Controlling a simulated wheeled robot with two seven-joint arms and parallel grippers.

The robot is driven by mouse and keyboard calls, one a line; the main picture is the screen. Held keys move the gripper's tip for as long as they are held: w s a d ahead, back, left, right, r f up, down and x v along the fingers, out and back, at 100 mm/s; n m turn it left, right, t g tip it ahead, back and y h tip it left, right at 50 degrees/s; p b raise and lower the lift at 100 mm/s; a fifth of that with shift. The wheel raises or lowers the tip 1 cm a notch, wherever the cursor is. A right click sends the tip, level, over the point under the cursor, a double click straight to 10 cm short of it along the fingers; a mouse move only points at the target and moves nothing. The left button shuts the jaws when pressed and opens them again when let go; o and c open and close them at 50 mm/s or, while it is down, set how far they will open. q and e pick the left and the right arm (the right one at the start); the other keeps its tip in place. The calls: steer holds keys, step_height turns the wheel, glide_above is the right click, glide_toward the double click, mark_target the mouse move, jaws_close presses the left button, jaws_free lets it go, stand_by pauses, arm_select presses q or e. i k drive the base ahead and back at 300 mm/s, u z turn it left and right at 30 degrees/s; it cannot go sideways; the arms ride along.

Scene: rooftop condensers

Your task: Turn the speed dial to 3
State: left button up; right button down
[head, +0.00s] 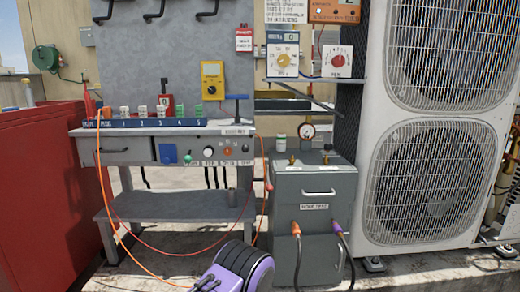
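A box with a round yellow dial (283,59) on a white scale hangs at upper centre right, in the head view. A small dark display (290,36) above it seems to read 0. Beside it on the right is a white-faced box with a red knob (338,61). Several small knobs sit on the grey bench front, among them a white-ringed one (208,152) and an orange one (228,151). The lettering is too small to tell which is the speed dial or where any pointer stands.
A grey workbench (180,205) stands at the left beside a red cabinet (40,180). A grey cabinet (315,215) with hoses and a large condenser unit (430,185) stand right. Orange cables loop below the bench.

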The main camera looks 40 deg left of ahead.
mark_target(228, 151)
steer(key=u, duration=0.35)
steer(key=i, duration=0.95)
steer(key=u, duration=0.6)
